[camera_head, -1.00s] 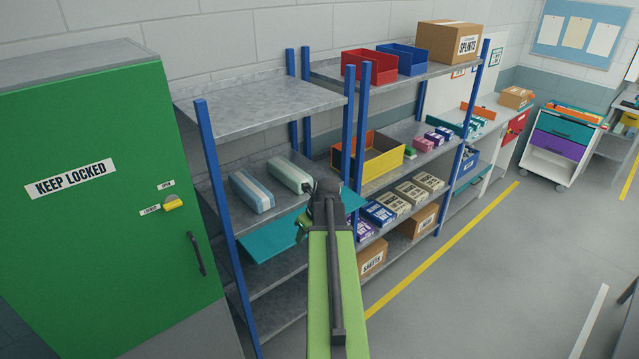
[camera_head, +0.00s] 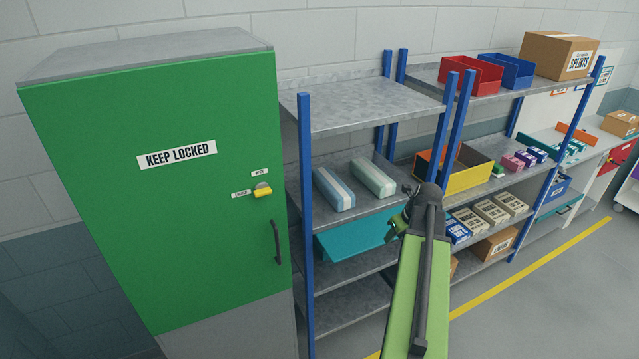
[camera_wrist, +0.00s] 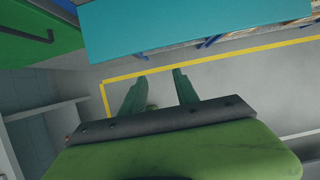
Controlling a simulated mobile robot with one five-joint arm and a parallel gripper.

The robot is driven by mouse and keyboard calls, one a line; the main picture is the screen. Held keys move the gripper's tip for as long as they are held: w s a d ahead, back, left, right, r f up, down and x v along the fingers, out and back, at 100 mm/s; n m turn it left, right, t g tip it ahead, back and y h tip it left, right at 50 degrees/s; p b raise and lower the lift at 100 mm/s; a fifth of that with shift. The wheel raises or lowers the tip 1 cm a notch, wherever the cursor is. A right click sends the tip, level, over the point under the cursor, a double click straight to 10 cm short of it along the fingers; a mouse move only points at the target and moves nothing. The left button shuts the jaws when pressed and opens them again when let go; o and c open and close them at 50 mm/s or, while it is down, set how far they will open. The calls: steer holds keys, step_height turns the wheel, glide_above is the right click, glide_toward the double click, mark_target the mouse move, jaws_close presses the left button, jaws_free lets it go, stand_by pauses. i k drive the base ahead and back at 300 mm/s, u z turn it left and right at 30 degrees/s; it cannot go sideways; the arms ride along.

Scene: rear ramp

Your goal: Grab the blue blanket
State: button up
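The blue blanket (camera_head: 335,188) is a folded bundle with a pale stripe, lying on the middle shelf of the left rack. A similar pale green bundle (camera_head: 373,177) lies just to its right. My gripper (camera_head: 398,222) is to the right of and lower than the blue blanket in the head view, apart from it, and partly hidden by my arm. In the wrist view, the two green fingers of my gripper (camera_wrist: 160,82) are spread with nothing between them. The blanket does not show in the wrist view.
A teal bin (camera_head: 352,242) sits below the blanket's shelf; a teal surface (camera_wrist: 190,22) fills the top of the wrist view. Blue rack posts (camera_head: 306,220) flank the shelf. A green cabinet (camera_head: 110,210) stands left. The floor (camera_head: 545,300) at right is clear.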

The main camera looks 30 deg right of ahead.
mark_target(337, 193)
steer(key=i, duration=1.3)
steer(key=z, duration=0.1)
